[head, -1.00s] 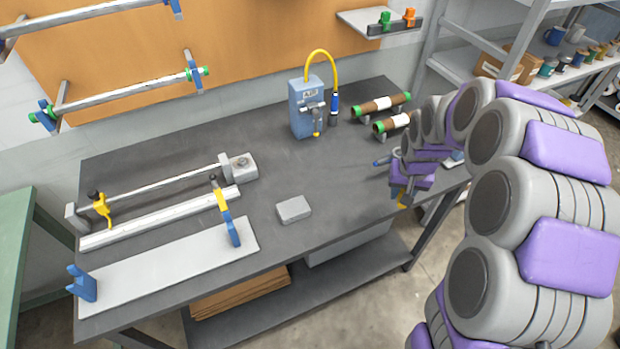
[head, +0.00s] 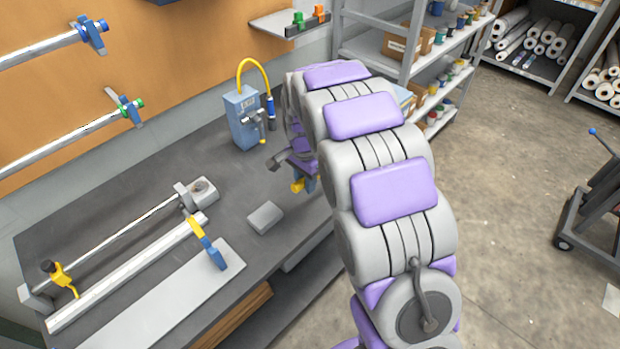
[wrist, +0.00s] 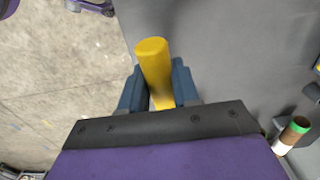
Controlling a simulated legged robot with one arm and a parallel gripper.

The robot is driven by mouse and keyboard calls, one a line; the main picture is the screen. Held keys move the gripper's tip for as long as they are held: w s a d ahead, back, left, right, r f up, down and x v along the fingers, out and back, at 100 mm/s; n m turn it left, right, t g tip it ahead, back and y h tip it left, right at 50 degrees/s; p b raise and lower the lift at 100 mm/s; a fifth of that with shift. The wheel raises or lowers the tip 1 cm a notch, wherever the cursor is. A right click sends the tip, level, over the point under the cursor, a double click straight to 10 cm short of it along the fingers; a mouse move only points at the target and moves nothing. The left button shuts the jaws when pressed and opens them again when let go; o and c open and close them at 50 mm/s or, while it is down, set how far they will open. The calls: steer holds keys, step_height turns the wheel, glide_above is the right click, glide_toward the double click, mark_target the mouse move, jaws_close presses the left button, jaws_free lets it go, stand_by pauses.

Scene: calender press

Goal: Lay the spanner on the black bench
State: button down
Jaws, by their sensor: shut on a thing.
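The black bench (head: 130,165) is a dark grey worktop running across the left half of the head view. My gripper (head: 303,184) is near its front edge, to the right of a small grey block, and is mostly hidden behind my arm. In the wrist view the blue fingers of my gripper (wrist: 157,85) are shut around a thick yellow handle, which I take to be the spanner (wrist: 155,62). The handle's yellow end also shows in the head view (head: 297,186). The rest of the spanner is hidden. I cannot tell its height above the bench.
The grey block (head: 265,217) lies on the bench near the front edge. A blue box with a yellow hose (head: 243,118) stands at the back. A rail fixture (head: 125,270) fills the left part. The bench between them is bare. A trolley (head: 590,205) stands at right.

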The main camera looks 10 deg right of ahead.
step_height(320, 180, down, 5)
steer(key=shift+d+f+b, duration=0.1)
steer(key=shift+b, duration=0.8)
steer(key=shift+d+f, duration=0.1)
steer(key=shift+f, duration=0.2)
steer(key=shift+a+f, duration=0.5)
steer(key=shift+f, duration=0.25)
steer(key=shift+a+f, duration=0.5)
steer(key=shift+f, duration=0.25)
steer(key=shift+d, duration=0.8)
steer(key=shift+a+f, duration=0.3)
steer(key=shift+a, duration=0.35)
steer(key=c, duration=1.2)
jaws_free()
steer(key=o, duration=0.5)
steer(key=shift+d, duration=0.45)
steer(key=shift+c, duration=0.2)
